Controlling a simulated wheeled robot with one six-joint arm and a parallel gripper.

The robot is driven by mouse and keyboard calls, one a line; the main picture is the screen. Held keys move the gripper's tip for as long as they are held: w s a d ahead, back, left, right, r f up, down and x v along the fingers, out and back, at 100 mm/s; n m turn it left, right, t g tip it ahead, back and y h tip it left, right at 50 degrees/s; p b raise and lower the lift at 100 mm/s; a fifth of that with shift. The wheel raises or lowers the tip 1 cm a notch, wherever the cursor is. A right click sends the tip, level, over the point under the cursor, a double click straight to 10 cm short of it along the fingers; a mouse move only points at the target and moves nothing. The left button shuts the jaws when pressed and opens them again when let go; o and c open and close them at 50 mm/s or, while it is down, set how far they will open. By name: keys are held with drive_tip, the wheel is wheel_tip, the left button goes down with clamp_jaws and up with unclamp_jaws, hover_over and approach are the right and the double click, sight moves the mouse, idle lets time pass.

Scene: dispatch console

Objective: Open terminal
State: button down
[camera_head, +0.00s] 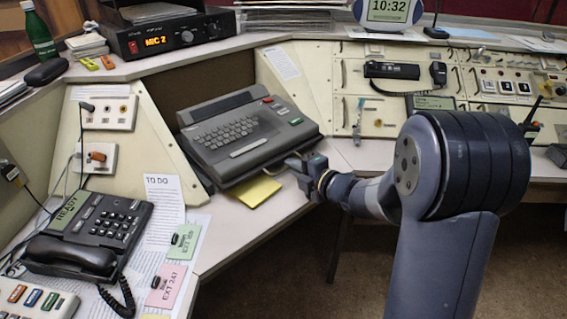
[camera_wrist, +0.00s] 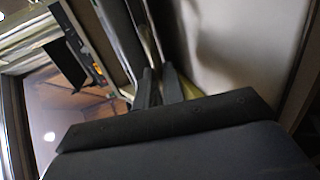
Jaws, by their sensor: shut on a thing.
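The terminal (camera_head: 245,135) is a dark grey console with a keyboard, set into the angled desk in the head view. A raised panel stands along its back, and red and green keys sit at its right side. My gripper (camera_head: 297,164) is at the terminal's front right edge. In the wrist view the two dark fingers of my gripper (camera_wrist: 160,84) are close together on a thin edge, which I take to be the terminal's. The exact contact is partly hidden by the fingers.
A yellow pad (camera_head: 254,191) lies below the terminal's front edge. A black telephone (camera_head: 92,235) and paper notes are at the left. A MIC 2 radio box (camera_head: 165,38) stands behind. A control panel (camera_head: 505,85) lies at the right.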

drive_tip(key=v, duration=0.3)
drive_tip(key=f+v, duration=0.1)
drive_tip(key=v, duration=0.2)
drive_tip(key=shift+d+f+b, duration=0.1)
drive_tip(key=shift+f+b, duration=0.1)
drive_tip(key=shift+b, duration=0.1)
drive_tip(key=c, duration=1.5)
unclamp_jaws()
drive_tip(key=shift+c, duration=0.2)
drive_tip(key=shift+r, duration=0.1)
drive_tip(key=p+v, duration=0.1)
drive_tip(key=v, duration=0.9)
drive_tip(key=shift+s+d+p, duration=0.25)
drive_tip(key=shift+p, duration=0.05)
